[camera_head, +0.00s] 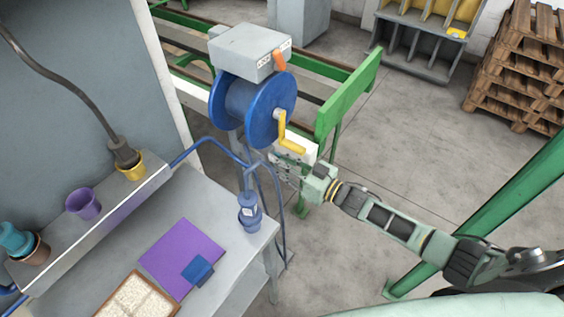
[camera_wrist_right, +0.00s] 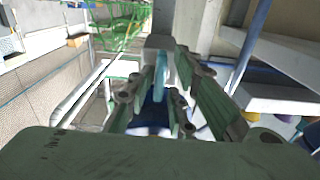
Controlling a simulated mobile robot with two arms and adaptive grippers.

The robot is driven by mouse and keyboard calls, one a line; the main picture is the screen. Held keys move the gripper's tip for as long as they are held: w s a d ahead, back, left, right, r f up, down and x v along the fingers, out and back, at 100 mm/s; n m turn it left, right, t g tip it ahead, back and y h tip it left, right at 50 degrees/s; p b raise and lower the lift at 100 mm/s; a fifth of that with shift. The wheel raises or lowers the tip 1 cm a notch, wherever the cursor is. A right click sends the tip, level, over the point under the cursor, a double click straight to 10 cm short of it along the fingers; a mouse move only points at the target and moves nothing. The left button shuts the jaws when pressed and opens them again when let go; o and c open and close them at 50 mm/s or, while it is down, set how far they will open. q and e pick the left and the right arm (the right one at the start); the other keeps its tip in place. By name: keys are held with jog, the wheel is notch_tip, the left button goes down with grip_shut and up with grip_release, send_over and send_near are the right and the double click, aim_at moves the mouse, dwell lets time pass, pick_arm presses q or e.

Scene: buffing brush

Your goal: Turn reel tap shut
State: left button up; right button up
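The blue hose reel (camera_head: 247,105) stands behind the bench, with a yellow crank (camera_head: 288,138) on its right side. A grey box (camera_head: 243,50) sits above it, with small labels on its front and an orange lever (camera_head: 279,60) at its right end. I cannot tell for sure whether this lever is the tap. My right gripper (camera_head: 281,160) is below the crank, apart from the lever. In the right wrist view its fingers (camera_wrist_right: 168,85) stand apart, with pale blue and dark blue surfaces showing between them; contact is unclear. My left gripper is not in view.
The bench (camera_head: 240,238) holds a purple mat (camera_head: 178,252), a blue bottle (camera_head: 249,212) and a tray (camera_head: 138,298). A shelf above carries a purple cup (camera_head: 84,204) and a brush in a yellow cup (camera_head: 131,170). Green rails (camera_head: 345,103) stand behind the gripper. Open floor lies right.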

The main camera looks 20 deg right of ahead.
dwell(0.3)
jog(key=v, duration=1.2)
dwell(0.3)
